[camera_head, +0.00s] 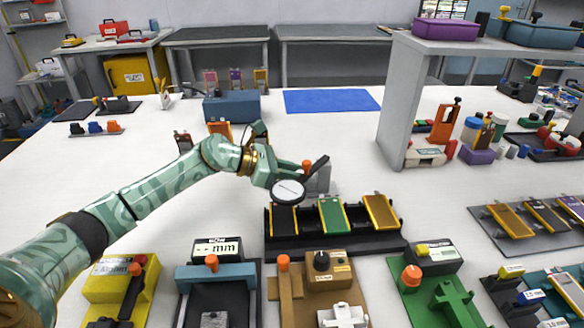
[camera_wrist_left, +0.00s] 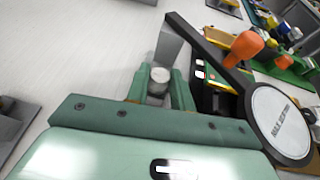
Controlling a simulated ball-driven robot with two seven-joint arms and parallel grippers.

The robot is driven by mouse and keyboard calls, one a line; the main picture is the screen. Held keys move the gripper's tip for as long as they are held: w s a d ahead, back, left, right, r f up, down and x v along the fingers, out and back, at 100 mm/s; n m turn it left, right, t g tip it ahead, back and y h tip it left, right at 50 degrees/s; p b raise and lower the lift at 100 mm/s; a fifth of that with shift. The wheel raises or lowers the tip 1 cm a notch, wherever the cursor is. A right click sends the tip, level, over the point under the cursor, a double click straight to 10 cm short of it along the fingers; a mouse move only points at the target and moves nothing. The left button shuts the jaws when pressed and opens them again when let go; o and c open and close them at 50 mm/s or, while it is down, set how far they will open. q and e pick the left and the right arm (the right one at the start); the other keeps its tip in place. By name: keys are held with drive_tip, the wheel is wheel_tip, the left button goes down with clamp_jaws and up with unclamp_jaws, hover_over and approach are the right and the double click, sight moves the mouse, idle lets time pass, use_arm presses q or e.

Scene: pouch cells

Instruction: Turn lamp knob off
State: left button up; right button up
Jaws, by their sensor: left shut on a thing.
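The lamp has a round white head (camera_head: 289,190) on a dark arm (camera_head: 316,167), beside a grey block. In the left wrist view the lamp's head (camera_wrist_left: 280,122) is at the right, its black arm (camera_wrist_left: 207,50) running up to a grey post (camera_wrist_left: 168,48). A small pale grey cylinder, apparently the knob (camera_wrist_left: 159,74), sits at the foot of the post. My left gripper (camera_wrist_left: 160,88) is shut on it, a green finger on each side. In the head view the gripper (camera_head: 283,176) is partly hidden by the lamp head. My right gripper is not in view.
A black rack (camera_head: 335,241) with several coloured cells stands just in front of the lamp. Several fixtures line the front, including a tan one (camera_head: 320,278) and a green one. A grey shelf (camera_head: 402,105) stands at right. The white table is clear around the blue mat (camera_head: 331,101).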

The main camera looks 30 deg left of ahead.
use_arm(q)
drive_tip(key=shift+r+n+t+p, duration=0.3)
drive_tip(key=shift+r+p, duration=0.1)
drive_tip(key=shift+f+y, duration=0.2)
drive_tip(key=shift+y, duration=0.1)
drive_tip(key=shift+f, duration=0.2)
drive_tip(key=o, duration=1)
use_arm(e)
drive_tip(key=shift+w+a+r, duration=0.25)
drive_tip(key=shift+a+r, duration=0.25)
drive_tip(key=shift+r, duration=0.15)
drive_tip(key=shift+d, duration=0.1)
